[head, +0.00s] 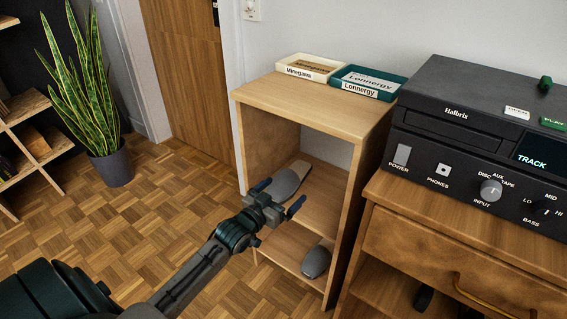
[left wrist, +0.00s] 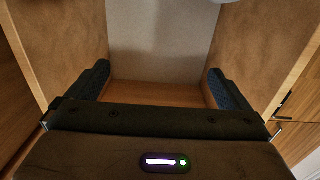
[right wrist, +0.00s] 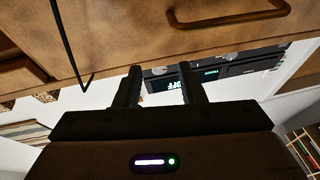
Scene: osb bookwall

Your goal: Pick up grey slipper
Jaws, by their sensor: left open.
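One grey slipper (head: 284,184) lies on the middle shelf of the open wooden cabinet (head: 311,103). A second grey slipper (head: 316,262) lies lower, on the cabinet's bottom board. My left gripper (head: 280,196) is open and empty at the cabinet's front opening, overlapping the near end of the upper slipper in the head view. Whether it touches the slipper I cannot tell. In the left wrist view the open fingers (left wrist: 158,66) face into the cabinet; a pale shape shows at the top edge, too cut off to identify. My right gripper (right wrist: 160,66) is open and empty, seen only in its wrist view.
The cabinet's side walls flank the left gripper closely. Two labelled trays, one cream (head: 310,67) and one green (head: 364,82), stand on top. A black stereo (head: 470,130) sits on a drawer unit (head: 440,245) at right. A potted plant (head: 112,167) stands left; parquet floor is clear between.

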